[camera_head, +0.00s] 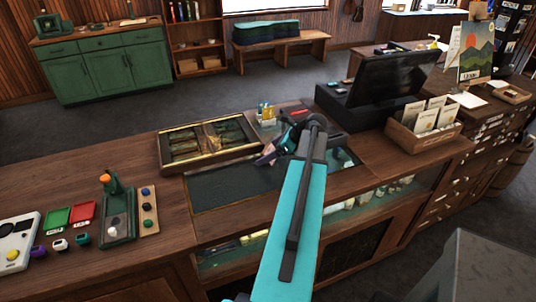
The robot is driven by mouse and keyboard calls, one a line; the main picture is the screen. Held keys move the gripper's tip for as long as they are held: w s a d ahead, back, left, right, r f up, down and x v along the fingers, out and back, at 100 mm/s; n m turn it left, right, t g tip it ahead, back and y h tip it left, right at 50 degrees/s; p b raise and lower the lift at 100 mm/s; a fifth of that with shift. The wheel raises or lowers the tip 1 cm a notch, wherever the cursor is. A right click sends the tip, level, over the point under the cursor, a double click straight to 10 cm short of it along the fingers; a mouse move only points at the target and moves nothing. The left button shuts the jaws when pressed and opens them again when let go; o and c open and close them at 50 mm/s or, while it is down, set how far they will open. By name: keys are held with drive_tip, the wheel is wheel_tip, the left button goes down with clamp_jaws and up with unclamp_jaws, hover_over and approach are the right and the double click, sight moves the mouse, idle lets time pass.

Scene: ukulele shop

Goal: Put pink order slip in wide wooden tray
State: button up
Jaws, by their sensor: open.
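My gripper (264,158) is open above the dark mat (222,187) on the counter, just right of a wide wooden tray. This wide wooden tray (163,157) has a light rim and several dark compartments. A small pink patch (271,155), perhaps the pink order slip, shows at my gripper's fingers. The arm and fingers hide most of it, and I cannot tell whether it lies on the mat or touches a finger.
A small holder with yellow items (266,117) stands behind my gripper. A dark register (400,85) and a wooden box of packets (424,139) stand right. Red and green cards, a green stand (117,217) and small devices occupy the left counter. Bare wood lies front-left of the tray.

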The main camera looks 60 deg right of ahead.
sight(269, 149)
idle(0.4)
drive_tip(key=c, duration=1.2)
drive_tip(key=shift+r, duration=0.15)
drive_tip(key=shift+c, duration=0.2)
drive_tip(key=shift+r+b, duration=0.9)
drive_tip(key=shift+r, duration=0.55)
drive_tip(key=s+a+b, duration=0.1)
drive_tip(key=s, duration=0.4)
drive_tip(key=s+a+r+b, duration=0.1)
drive_tip(key=s+b, duration=0.1)
drive_tip(key=s, duration=0.3)
drive_tip(key=s+a+r+b, duration=0.1)
drive_tip(key=s, duration=0.4)
drive_tip(key=shift+s+a, duration=0.25)
drive_tip(key=shift+s, duration=0.1)
drive_tip(key=shift+f, duration=0.1)
